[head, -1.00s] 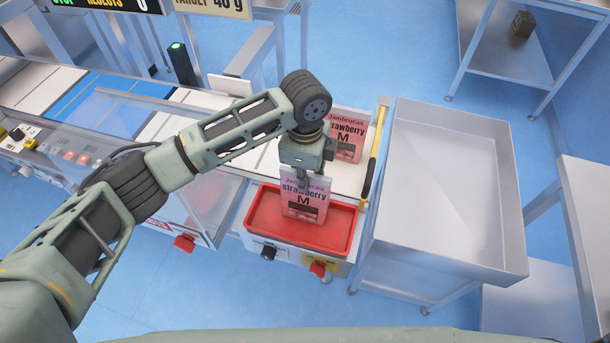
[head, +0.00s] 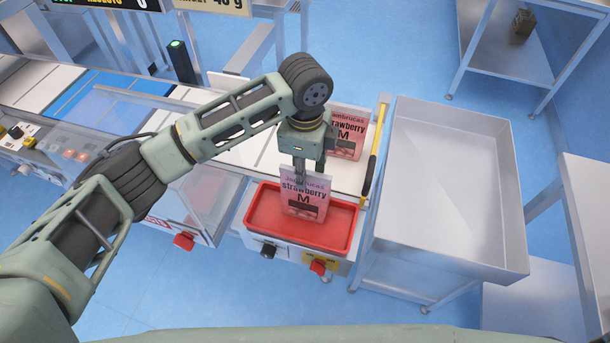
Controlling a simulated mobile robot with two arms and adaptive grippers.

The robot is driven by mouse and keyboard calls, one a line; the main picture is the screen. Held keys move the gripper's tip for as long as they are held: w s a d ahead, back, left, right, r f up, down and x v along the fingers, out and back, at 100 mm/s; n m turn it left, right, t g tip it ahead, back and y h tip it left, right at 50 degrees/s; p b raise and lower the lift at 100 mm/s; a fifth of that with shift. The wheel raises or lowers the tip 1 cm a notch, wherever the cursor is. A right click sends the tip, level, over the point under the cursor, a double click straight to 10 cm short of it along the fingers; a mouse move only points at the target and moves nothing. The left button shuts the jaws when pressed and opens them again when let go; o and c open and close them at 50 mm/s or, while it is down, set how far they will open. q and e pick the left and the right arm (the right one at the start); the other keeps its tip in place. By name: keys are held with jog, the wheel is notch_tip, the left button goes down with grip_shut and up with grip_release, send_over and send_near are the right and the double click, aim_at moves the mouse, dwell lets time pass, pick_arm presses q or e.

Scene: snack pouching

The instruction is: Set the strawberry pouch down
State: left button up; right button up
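The strawberry pouch (head: 304,199) is pink with a dark panel. It stands nearly upright in the red tray (head: 262,235), its printed face toward me. My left gripper (head: 305,175) is right above the pouch, with its fingertips near the top edge. The fingers look spread, one in front of the pouch's upper edge and one behind, though the gap is small in view. A second strawberry pouch (head: 350,125) stands behind on the white belt, partly hidden by my gripper. My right gripper is out of view.
A large empty metal bin (head: 455,180) stands right of the tray, beyond a yellow rail (head: 374,160). A clear guard covers the conveyor at left. A dark box (head: 523,24) is on the far table.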

pick_arm(q)
notch_tip(320, 180, up, 10)
jog(key=b, duration=0.1)
jog(key=shift+f+b, duration=0.15)
jog(key=shift+b, duration=0.2)
